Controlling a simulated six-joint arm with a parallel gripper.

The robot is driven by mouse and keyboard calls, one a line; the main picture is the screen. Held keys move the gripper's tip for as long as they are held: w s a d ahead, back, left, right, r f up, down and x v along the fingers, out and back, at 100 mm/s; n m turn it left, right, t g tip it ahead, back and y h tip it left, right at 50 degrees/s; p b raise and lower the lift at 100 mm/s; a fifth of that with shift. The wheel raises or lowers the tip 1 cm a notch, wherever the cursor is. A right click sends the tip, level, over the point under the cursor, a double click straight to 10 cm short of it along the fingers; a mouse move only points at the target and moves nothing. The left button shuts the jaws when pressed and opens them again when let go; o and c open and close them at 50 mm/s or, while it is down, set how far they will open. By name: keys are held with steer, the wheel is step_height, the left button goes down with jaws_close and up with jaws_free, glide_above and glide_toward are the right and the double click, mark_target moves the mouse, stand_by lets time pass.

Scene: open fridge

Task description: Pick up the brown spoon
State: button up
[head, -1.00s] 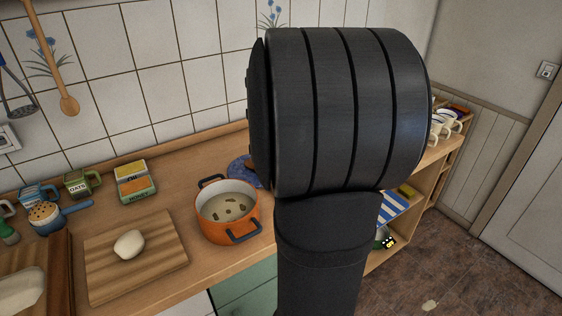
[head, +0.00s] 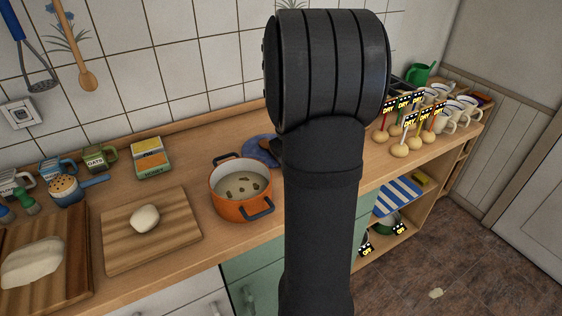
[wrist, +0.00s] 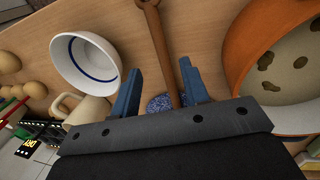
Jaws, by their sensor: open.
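A brown spoon (wrist: 158,38) shows in the wrist view, its long part running from the top edge down between my fingers. Its lower part is over a blue speckled dish (wrist: 160,103); my gripper body hides the rest. My gripper (wrist: 161,66) is open, one blue-grey finger on each side of the spoon, with gaps to both. I cannot tell how high the fingers are above it. In the head view my arm hides the gripper and the spoon; the dish (head: 261,148) shows partly.
An orange pot (head: 240,190) of soup stands close by, to the right in the wrist view (wrist: 245,55). A white bowl (wrist: 62,60) and a mug (wrist: 90,110) are on the left. A wooden spoon (head: 86,77) hangs on the wall. Labelled sticks (head: 410,125) stand at the right.

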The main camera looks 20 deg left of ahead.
steer(key=f, duration=0.5)
steer(key=shift+w+d+f, duration=0.1)
steer(key=shift+w+d, duration=0.1)
steer(key=shift+w, duration=0.1)
jaws_close()
